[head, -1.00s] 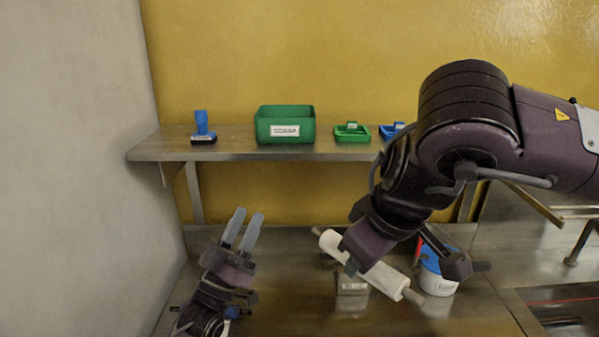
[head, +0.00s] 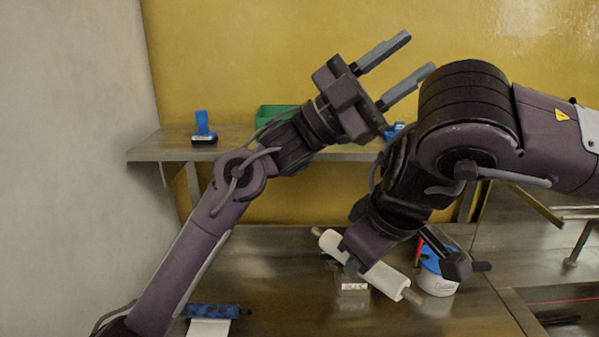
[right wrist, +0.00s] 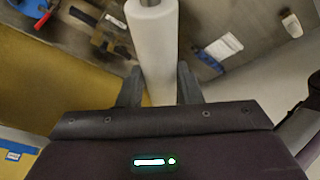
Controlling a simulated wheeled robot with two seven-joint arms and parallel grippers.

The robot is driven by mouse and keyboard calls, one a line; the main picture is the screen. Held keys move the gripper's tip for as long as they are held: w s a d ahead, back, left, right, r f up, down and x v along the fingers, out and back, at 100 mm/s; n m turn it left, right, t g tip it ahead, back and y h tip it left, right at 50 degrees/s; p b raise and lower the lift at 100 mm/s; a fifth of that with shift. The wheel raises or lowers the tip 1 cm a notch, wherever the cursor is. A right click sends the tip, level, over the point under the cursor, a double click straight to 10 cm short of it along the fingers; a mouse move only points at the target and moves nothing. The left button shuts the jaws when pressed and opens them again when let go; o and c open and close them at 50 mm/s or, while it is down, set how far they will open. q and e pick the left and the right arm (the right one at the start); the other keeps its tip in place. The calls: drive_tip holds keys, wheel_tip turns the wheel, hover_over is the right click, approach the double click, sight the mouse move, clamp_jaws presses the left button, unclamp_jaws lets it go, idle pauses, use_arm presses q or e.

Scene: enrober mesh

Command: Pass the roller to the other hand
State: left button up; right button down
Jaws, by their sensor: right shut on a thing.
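The white roller (head: 386,279) with thin end shafts hangs tilted above the bench in the head view, its right end lower. It also shows in the right wrist view (right wrist: 153,45), running away between the fingers. My right gripper (right wrist: 158,88) is shut on the roller around its white body. In the head view the right hand partly covers the roller's middle. My left gripper (head: 419,52) is raised high in front of the yellow wall, fingers apart and empty, pointing up and right. It is well above the roller and not touching it.
A small clear labelled container (head: 352,288) and a white tub with blue (head: 437,284) stand below the roller. A blue-and-white tool (head: 212,311) lies at the front left. The shelf (head: 165,148) carries a blue stamp-like object (head: 202,127) and a green bin (head: 270,113).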

use_arm(q)
drive_tip(key=s+d+f+m+g+y, duration=0.2)
drive_tip(key=s+d+f+m+y, duration=0.15)
drive_tip(key=d, duration=0.55)
use_arm(e)
drive_tip(key=shift+d, duration=0.15)
drive_tip(key=shift+a, duration=0.2)
use_arm(q)
drive_tip(key=n+t+y, duration=0.6)
drive_tip(key=y, duration=1.4)
approach(313, 231)
drive_tip(key=x, duration=0.9)
drive_tip(key=shift+w+f, duration=0.1)
drive_tip(key=shift+f, duration=0.3)
use_arm(e)
drive_tip(key=shift+d, duration=0.1)
